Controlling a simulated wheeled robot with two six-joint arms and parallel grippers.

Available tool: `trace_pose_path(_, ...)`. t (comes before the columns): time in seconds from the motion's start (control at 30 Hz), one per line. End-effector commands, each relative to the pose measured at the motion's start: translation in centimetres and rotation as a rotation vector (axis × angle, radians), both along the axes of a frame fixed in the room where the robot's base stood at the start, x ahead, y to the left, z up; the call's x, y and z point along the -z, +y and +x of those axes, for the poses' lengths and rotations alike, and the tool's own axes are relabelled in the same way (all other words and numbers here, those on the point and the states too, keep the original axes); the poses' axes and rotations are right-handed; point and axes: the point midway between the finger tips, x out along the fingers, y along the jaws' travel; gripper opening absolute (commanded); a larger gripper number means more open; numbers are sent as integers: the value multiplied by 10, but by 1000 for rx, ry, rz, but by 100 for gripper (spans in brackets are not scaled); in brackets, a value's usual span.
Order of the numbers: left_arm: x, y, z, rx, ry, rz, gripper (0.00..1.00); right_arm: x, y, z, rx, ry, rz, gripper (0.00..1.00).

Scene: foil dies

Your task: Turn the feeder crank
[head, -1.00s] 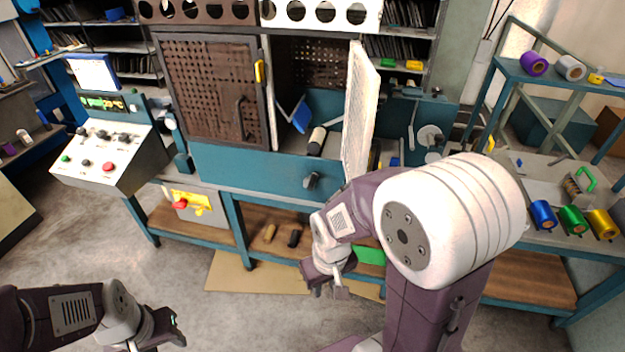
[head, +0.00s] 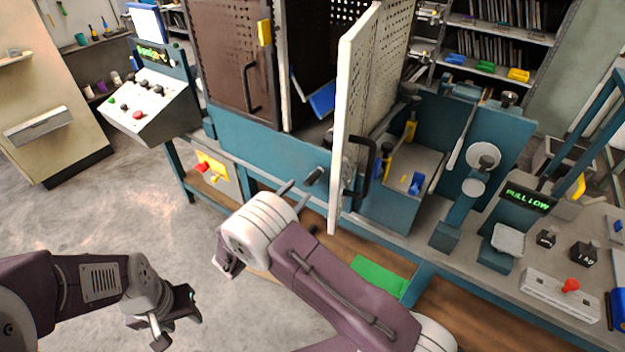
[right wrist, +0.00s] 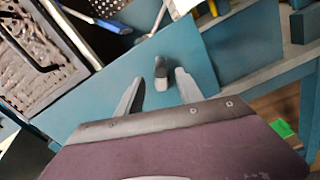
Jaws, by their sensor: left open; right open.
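The feeder crank (head: 314,176) is a short dark handle on the teal front panel (head: 255,145) below the cabinet doors. In the right wrist view the crank (right wrist: 160,72) sticks out as a grey rounded grip, seen between the two fingers. My right gripper (head: 299,208) is open in front of the panel, partly hidden by its own wrist. In the right wrist view its fingers (right wrist: 158,82) lie either side of the crank, apart from it. My left gripper (head: 177,320) is open and empty over the floor, far from the machine.
The white perforated door (head: 352,110) stands open toward me, just right of the crank, with a black handle. The brown door (head: 232,60) is shut. A control console (head: 150,100) stands left. A bench with a PULL LOW display (head: 528,198) is right. The left floor is clear.

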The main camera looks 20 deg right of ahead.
Motion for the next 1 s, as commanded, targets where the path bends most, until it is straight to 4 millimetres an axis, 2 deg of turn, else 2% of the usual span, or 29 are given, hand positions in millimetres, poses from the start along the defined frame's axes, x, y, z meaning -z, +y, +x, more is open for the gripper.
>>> trace_pose_path(0.1, -1, 0, 0, 0, 0, 0, 43, 0, -23, 15, 7, 0, 0, 43)
trace_pose_path(0.3, -1, 0, 0, 0, 0, 0, 43, 0, -49, 36, 5, 2, 2, 43)
trace_pose_path(0.67, -1, 0, 0, 0, 0, 0, 43, 0, -56, 42, 3, 2, 2, 43)
trace_pose_path(0.8, -1, 0, 0, 0, 0, 0, 43, 0, -55, 42, 3, 2, 2, 4)
trace_pose_path(0.83, -1, 0, 0, 0, 0, 0, 43, 0, -55, 42, 3, 2, 2, 0)
trace_pose_path(1.0, -1, 0, 0, 0, 0, 0, 43, 0, -55, 42, 3, 2, 2, 0)
